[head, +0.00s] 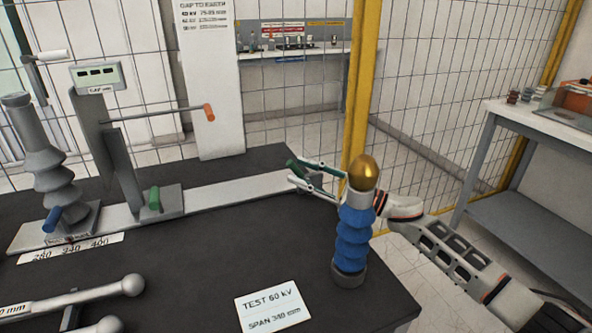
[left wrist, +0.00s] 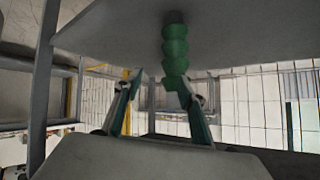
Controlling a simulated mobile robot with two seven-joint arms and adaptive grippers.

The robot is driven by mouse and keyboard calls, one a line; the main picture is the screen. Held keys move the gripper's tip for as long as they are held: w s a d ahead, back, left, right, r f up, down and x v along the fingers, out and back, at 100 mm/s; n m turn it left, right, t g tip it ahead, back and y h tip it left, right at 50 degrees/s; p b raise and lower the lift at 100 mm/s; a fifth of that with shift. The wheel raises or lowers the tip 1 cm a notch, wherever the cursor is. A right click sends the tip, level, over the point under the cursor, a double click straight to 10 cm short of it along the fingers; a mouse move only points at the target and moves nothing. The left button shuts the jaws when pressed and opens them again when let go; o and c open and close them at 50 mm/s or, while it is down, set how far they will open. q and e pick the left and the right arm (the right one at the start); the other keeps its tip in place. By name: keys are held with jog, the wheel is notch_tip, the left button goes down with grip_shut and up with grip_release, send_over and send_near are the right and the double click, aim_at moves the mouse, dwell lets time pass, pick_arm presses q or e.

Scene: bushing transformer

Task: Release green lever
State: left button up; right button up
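A green lever (head: 154,198) stands upright on the base of a grey bracket (head: 115,160) on the dark table. A blue lever (head: 54,219) stands tilted to its left, by the grey ribbed post (head: 45,160). My right gripper (head: 295,177) is open and empty behind the blue ribbed post with a gold cap (head: 352,230), well to the right of the green lever. Part of its arm is hidden by that post. My left gripper shows only in the left wrist view (left wrist: 160,82), open, its fingers apart near a green ribbed post (left wrist: 174,50).
An orange-ended rod (head: 209,112) sticks out right from the bracket. Grey ball-ended rods (head: 75,300) lie at the front left, and a test card (head: 272,308) at the front. A yellow-framed mesh fence (head: 357,90) stands behind. Bare table lies right of the levers.

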jog(key=v, duration=0.9)
jog(key=shift+s+d+f, duration=0.1)
jog(key=shift+s+d, duration=0.05)
jog(key=shift+d, duration=0.2)
